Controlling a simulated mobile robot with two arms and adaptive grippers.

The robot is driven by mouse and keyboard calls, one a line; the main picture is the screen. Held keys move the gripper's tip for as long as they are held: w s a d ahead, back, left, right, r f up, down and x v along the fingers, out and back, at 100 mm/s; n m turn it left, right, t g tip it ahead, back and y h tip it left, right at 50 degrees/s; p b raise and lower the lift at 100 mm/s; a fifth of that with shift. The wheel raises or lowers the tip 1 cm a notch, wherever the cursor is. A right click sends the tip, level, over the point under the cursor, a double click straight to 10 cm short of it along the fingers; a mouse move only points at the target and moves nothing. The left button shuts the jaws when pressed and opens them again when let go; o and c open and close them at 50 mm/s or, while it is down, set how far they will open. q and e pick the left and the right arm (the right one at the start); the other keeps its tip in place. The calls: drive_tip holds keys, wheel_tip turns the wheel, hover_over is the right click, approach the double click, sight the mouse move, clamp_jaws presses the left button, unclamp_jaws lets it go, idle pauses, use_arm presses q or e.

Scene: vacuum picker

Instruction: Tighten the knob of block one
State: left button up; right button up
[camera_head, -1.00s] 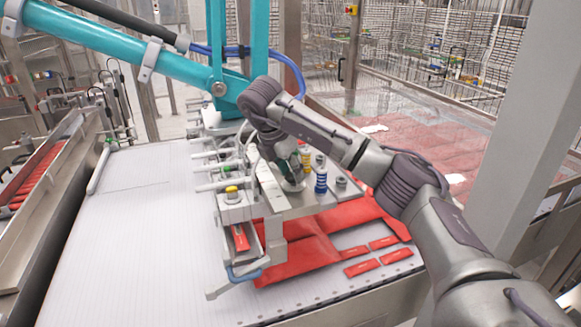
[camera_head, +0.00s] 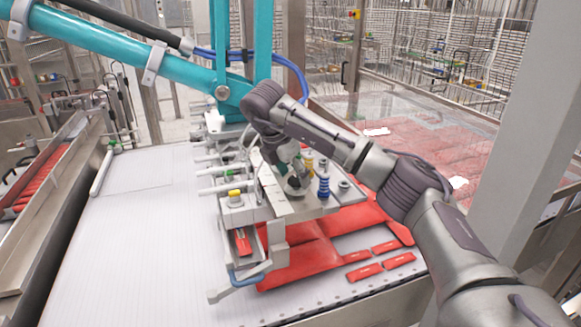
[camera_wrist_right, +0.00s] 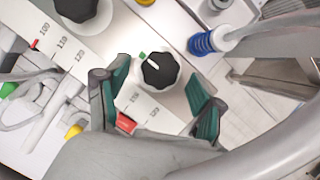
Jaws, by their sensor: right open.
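A black lobed knob (camera_wrist_right: 160,71) with a white pointer line sits on the pale metal plate of the vacuum picker, and a small green mark is beside it. My right gripper (camera_wrist_right: 159,84) is open, with one green-padded finger on each side of this knob and visible gaps between. In the head view my right gripper (camera_head: 290,164) points down at the picker's top plate. A second black knob (camera_wrist_right: 76,9) shows at the top of the wrist view. I cannot tell which knob belongs to block one. My left gripper is out of view.
A blue ribbed suction cup (camera_head: 323,187) stands close beside my right gripper; it also shows in the wrist view (camera_wrist_right: 203,44). A teal arm (camera_head: 120,52) spans above the picker. Red packs (camera_head: 362,272) lie in front. The white conveyor (camera_head: 140,240) at left is clear.

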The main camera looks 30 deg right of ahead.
drive_tip(key=v, duration=1.1)
drive_tip(key=shift+r, duration=0.35)
drive_tip(key=shift+s+a, duration=0.1)
drive_tip(key=shift+a, duration=0.05)
